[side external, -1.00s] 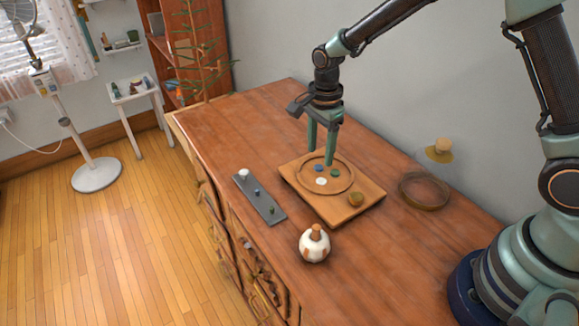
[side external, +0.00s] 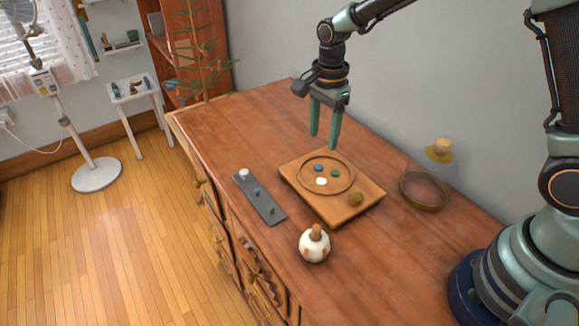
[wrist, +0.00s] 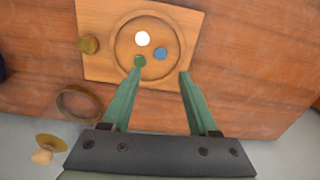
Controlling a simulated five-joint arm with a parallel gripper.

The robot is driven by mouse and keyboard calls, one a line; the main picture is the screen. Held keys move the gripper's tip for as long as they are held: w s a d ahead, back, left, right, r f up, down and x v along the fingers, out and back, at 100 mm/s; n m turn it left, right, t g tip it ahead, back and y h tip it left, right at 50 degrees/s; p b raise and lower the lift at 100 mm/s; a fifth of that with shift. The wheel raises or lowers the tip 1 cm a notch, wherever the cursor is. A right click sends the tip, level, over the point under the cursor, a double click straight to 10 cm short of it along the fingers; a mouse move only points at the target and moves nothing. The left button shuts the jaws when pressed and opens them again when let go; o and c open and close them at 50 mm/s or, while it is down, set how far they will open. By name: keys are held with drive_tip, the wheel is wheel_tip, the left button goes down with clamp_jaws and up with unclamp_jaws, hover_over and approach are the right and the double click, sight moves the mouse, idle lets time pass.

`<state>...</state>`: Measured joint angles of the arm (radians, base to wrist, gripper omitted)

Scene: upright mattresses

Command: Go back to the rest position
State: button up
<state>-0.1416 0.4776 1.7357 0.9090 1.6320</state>
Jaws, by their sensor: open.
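My gripper (side external: 324,139) is open and empty, held in the air above the back edge of the wooden board (side external: 298,192). Its two green fingers (wrist: 161,68) also show in the wrist view, spread apart with nothing between their tips. The board has a round recess, and in it lie a blue disc (side external: 319,168), a green disc (side external: 335,173) and a white disc (side external: 321,181). In the wrist view the left fingertip overlaps the edge of the green disc (wrist: 139,61) in the picture. The blue disc (wrist: 160,54) and white disc (wrist: 143,39) show clear of the fingers.
A wall (side external: 420,110) runs behind the table. The table's far left is clear.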

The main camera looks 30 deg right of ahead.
drive_tip(key=s+d+r+n+t, duration=0.2)
drive_tip(key=s+d+r+n, duration=0.1)
drive_tip(key=s+r+n, duration=0.4)
drive_tip(key=s+d+r+n+t, duration=0.3)
drive_tip(key=s+r+n, duration=0.4)
drive_tip(key=n, duration=0.3)
drive_tip(key=shift+s+r, duration=0.15)
drive_tip(key=shift+s, duration=0.4)
drive_tip(key=shift+d, duration=0.1)
